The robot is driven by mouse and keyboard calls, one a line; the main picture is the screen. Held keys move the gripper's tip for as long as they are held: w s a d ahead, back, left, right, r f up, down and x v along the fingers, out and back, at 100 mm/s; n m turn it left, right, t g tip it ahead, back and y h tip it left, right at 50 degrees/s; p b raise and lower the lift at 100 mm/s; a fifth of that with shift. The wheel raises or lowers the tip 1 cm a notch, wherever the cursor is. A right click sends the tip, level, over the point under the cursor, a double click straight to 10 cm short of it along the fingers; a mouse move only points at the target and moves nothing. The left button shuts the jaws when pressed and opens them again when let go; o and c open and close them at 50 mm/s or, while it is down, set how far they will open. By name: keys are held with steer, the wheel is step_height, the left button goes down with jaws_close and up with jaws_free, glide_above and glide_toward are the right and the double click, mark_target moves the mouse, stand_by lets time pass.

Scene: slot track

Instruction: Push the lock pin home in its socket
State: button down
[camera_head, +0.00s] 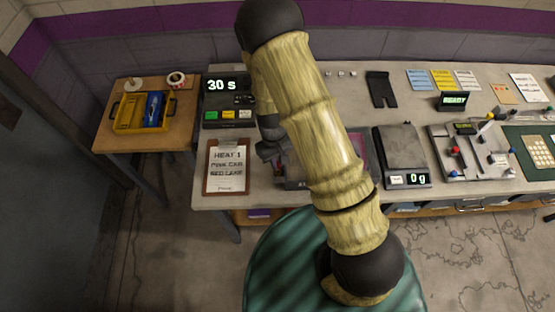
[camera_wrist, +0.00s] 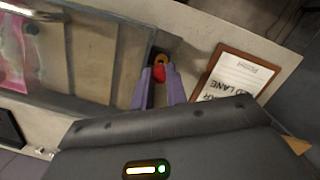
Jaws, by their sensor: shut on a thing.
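In the wrist view my gripper (camera_wrist: 159,80) has its two purple fingers closed on a small red piece (camera_wrist: 159,73), which looks like the head of the lock pin. Just beyond the fingertips is an orange ring (camera_wrist: 162,59) on a dark block, which looks like the socket. The red piece is in line with the ring. I cannot tell how deep the pin sits, as the fingers hide its shaft. In the head view my gripper (camera_head: 268,150) is low over the bench beside the clipboard, and my arm hides the pin and socket.
A framed tray (camera_wrist: 88,52) lies left of the fingers in the wrist view. A clipboard (camera_head: 227,167) reading HEAT 1 lies close by. A timer box (camera_head: 226,101) stands behind it. A scale (camera_head: 402,157) and a switch panel stand to the right.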

steer(key=shift+f+b, duration=0.85)
steer(key=shift+f, duration=0.4)
steer(key=c, duration=1.3)
jaws_free()
steer(key=shift+r, duration=0.1)
steer(key=shift+r, duration=0.1)
steer(key=r+b, duration=0.1)
steer(key=r, duration=0.4)
steer(key=w+r+b, duration=0.1)
steer(key=r, duration=0.5)
steer(key=w+a+r+b, duration=0.1)
steer(key=r, duration=0.5)
steer(key=shift+w+a+b, duration=0.1)
steer(key=shift+w+b, duration=0.05)
steer(key=shift+b, duration=0.2)
steer(key=s+d+r+m+t, duration=0.1)
steer(key=s+d+m, duration=0.1)
steer(key=s+d, duration=0.1)
steer(key=s+d+r+m+t, duration=0.1)
steer(key=s+d, duration=0.1)
steer(key=d, duration=0.3)
steer(key=s+d+r+m+t+b, duration=0.1)
steer(key=s+d+m+t, duration=0.1)
steer(key=d, duration=0.3)
steer(key=shift+s+r+m+y, duration=0.15)
steer(key=shift+s+y, duration=0.05)
steer(key=shift+s, duration=0.25)
steer(key=shift+s+r+m+y, duration=0.1)
steer(key=shift+s+m+y, duration=0.1)
steer(key=shift+s, duration=0.2)
